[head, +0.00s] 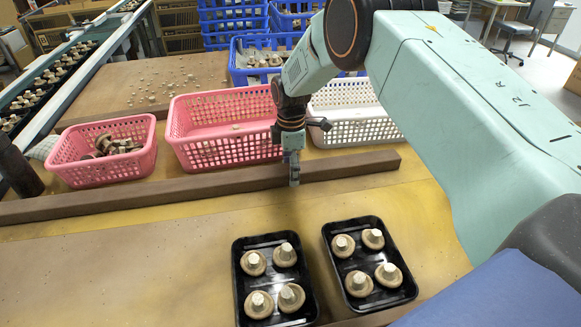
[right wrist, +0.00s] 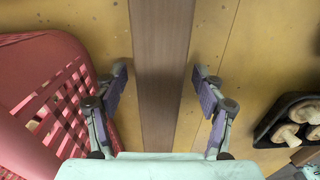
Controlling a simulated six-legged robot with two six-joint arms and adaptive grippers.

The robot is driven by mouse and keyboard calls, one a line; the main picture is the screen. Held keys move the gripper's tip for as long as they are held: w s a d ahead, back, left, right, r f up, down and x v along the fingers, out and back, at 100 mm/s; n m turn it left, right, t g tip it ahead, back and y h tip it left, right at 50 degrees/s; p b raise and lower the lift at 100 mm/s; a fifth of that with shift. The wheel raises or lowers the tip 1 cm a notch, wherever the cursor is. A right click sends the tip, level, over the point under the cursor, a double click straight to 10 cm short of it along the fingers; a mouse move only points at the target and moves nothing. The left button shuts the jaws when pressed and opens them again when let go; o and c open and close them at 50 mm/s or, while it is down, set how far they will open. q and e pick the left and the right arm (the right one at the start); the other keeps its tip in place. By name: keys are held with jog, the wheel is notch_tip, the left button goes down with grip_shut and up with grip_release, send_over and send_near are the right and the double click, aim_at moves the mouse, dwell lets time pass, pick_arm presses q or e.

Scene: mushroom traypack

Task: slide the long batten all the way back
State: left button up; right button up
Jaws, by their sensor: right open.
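The long batten (head: 120,204) is a brown wooden bar lying across the table, from the left edge to right of the middle in the head view. It lies in front of the baskets. My right gripper (head: 294,180) points down at the batten, right of its middle. In the right wrist view the batten (right wrist: 162,40) runs between the two spread fingers of the gripper (right wrist: 162,82), with a gap on each side. The gripper is open and holds nothing. My left gripper is not in view.
Two pink baskets (head: 150,146) and a white basket (head: 345,98) stand just behind the batten. Two black trays (head: 238,283) with mushrooms stand in front of it. A blue crate (head: 237,72) is farther back. The table between batten and trays is clear.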

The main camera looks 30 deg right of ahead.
notch_tip(320, 180, up, 12)
dwell(0.6)
dwell(0.4)
